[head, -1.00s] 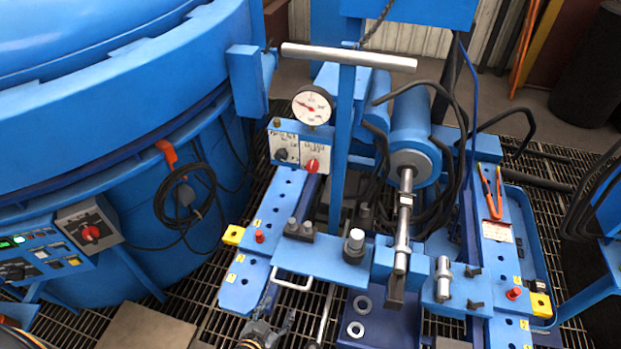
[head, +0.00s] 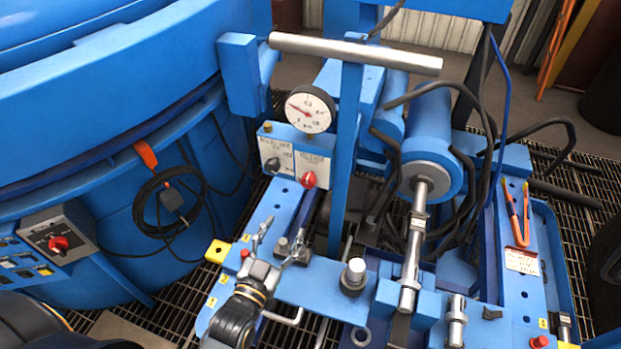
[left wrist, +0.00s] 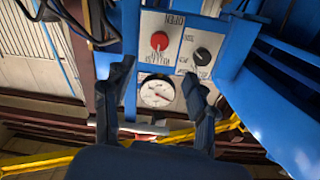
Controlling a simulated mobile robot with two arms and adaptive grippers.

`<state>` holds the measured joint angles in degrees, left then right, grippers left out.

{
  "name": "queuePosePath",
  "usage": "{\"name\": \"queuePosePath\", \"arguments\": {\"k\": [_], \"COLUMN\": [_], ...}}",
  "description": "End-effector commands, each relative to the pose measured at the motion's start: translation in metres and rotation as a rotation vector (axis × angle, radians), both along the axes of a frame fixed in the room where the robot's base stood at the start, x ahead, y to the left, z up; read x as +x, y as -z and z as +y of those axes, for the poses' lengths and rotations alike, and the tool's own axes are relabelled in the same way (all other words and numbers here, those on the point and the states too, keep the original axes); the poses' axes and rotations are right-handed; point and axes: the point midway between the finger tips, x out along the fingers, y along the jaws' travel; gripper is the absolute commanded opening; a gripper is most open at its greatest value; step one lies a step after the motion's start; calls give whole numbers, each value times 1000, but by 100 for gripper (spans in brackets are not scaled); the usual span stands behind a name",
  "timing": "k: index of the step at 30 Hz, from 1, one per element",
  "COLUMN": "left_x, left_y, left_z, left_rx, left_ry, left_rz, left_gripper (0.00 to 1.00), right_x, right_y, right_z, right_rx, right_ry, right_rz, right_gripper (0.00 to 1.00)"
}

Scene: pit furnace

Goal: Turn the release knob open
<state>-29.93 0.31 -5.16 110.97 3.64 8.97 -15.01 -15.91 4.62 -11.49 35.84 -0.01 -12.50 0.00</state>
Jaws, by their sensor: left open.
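The red knob (head: 309,179) is on the right-hand white plate of a small panel below the round gauge; its label seems to read "RELEASE". A black knob (head: 272,164) sits on the plate to its left. In the left wrist view, which is upside down, the red knob (left wrist: 159,40) and black knob (left wrist: 203,56) both show, beyond the fingertips. My left gripper (head: 284,233) is open and empty, below and in front of the panel, apart from both knobs. It also shows in the left wrist view (left wrist: 155,76). My right gripper is not in view.
The gauge (head: 310,108) stands just above the panel. A blue upright with a grey T-bar (head: 355,53) rises close to the panel's right. A cylinder (head: 428,150) with hoses lies further right. The furnace wall and a coiled cable (head: 170,205) are at left.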

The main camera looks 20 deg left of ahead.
Motion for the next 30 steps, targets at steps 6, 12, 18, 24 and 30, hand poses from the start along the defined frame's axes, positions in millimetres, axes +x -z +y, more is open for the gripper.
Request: {"name": "queuePosePath", "arguments": {"k": [6, 12, 18, 24, 30], "left_x": [29, 73, 110, 131, 136], "left_y": [-2, -1, 0, 1, 1], "left_z": [-2, -5, -8, -9, -9], "left_rx": [-1, -2, 0, 0, 0], "left_ry": [-1, -1, -1, -1, -1], "left_rz": [-3, -2, -1, 1, 1], "left_gripper": [57, 57, 57, 57, 57], "right_x": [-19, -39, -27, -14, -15], "right_y": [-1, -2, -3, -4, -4], "right_z": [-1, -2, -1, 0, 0], "right_rx": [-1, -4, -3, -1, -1], "right_ry": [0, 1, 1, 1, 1], "right_rz": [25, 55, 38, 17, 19], "right_gripper": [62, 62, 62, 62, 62]}}
